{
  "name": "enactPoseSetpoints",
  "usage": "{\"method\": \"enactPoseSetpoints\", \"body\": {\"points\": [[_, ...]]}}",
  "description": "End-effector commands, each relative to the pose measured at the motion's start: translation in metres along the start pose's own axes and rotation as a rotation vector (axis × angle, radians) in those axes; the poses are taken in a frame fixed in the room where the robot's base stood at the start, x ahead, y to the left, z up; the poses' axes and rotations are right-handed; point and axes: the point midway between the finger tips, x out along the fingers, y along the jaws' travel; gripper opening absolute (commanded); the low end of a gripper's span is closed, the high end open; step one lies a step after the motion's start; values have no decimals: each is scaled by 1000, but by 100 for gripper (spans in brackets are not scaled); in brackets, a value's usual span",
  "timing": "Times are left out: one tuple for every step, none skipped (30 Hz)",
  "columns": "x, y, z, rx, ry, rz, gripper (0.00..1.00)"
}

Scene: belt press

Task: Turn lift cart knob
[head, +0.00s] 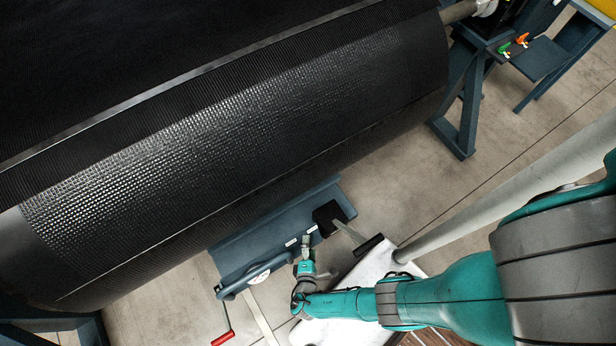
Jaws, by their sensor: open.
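The blue-grey lift cart (240,256) sits under the front edge of the big black roll. My gripper (306,240) is at the cart's near face, between two small white labels, and is open. It looks small from here, and I cannot tell whether its fingers touch the cart. No knob shows clearly; one at the fingertips would be hidden by my gripper.
The black ribbed roll (230,130) fills the upper left. A red-handled crank (222,338) is at the lower left. A black block (329,217) stands at the cart's right end. Clear concrete floor (420,190) lies to the right. A blue stand (462,110) is at upper right.

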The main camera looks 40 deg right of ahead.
Motion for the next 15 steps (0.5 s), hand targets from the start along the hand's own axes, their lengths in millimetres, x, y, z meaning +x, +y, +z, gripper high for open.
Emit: {"method": "enactPoseSetpoints", "body": {"points": [[-2, 8, -1, 7, -1, 11, 75], [-4, 11, -1, 7, -1, 12, 75], [-5, 15, 0, 8, -2, 14, 75], [-6, 18, 0, 8, -2, 15, 75], [-7, 21, 0, 8, -1, 16, 75], [-9, 25, 1, 8, 0, 17, 75], [-10, 28, 1, 9, 0, 17, 75], [-11, 30, 2, 10, 0, 16, 75], [-12, 34, 3, 9, 0, 16, 75], [-14, 37, 4, 10, 1, 15, 75], [-15, 40, 4, 10, 1, 15, 75], [-16, 44, 6, 9, 1, 14, 75], [-18, 47, 7, 9, 1, 14, 75], [-19, 50, 8, 9, 0, 13, 75], [-20, 53, 9, 9, 0, 13, 75]]}}
